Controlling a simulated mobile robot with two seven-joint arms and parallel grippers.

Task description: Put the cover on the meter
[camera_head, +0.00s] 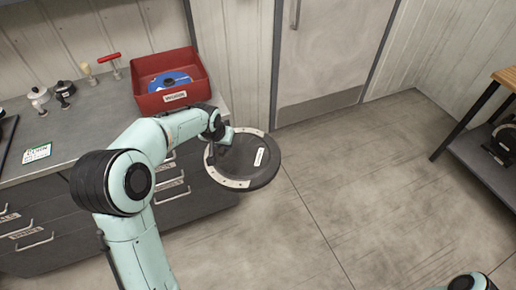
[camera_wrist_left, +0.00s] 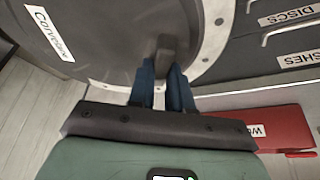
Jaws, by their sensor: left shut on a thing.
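The cover (camera_head: 245,172) is a dark round disc with a pale, dotted rim and a white label. It hangs in the air beyond the front of the grey counter, above the floor. My left gripper (camera_head: 222,137) is shut on it near its rim. In the left wrist view the blue fingers (camera_wrist_left: 167,80) close on a dark grip on the cover (camera_wrist_left: 110,40). A dark round device (camera_head: 503,138), perhaps the meter, is partly cut off on the low shelf at the right; I cannot tell for sure. My right gripper is not in view.
A red bin (camera_head: 172,97) with a blue disc stands on the counter (camera_head: 95,135). Small knobbed parts, a red-handled tool (camera_head: 110,62) and a card (camera_head: 37,153) are also there. A wooden-topped bench (camera_head: 507,78) with dark legs stands at right. The floor (camera_head: 370,190) between is clear.

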